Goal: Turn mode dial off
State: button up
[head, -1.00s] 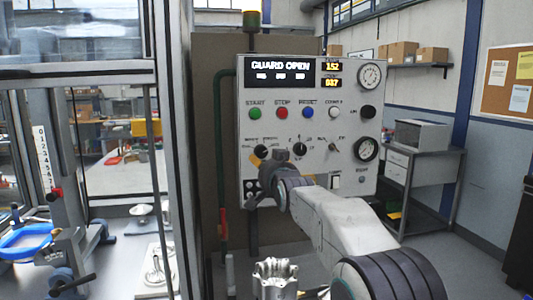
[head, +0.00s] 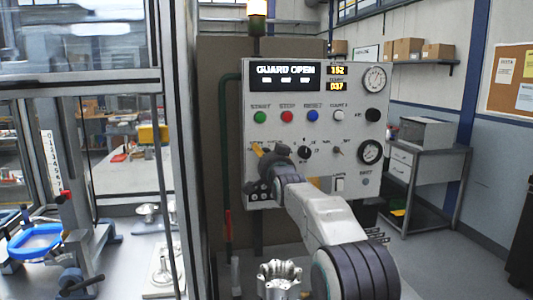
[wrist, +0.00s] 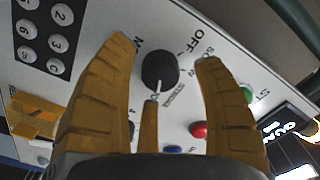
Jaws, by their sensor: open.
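The mode dial (wrist: 160,70) is a round black knob on the white control panel (wrist: 250,62), seen in the wrist view. A pale line on it points toward the bottom of the picture, away from the OFF lettering (wrist: 194,42) printed above it. In the head view my gripper (head: 262,158) is at the panel's left lower part and mostly hides the dial.
A black selector (head: 304,151) sits right of my gripper. Above are green (head: 260,117), red (head: 287,117) and blue (head: 312,115) buttons. A keypad (wrist: 42,32) is beside the dial in the wrist view. The glazed machine frame (head: 170,150) stands left of the panel.

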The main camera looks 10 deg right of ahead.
jog(key=shift+w, duration=0.5)
jog(key=c, duration=1.2)
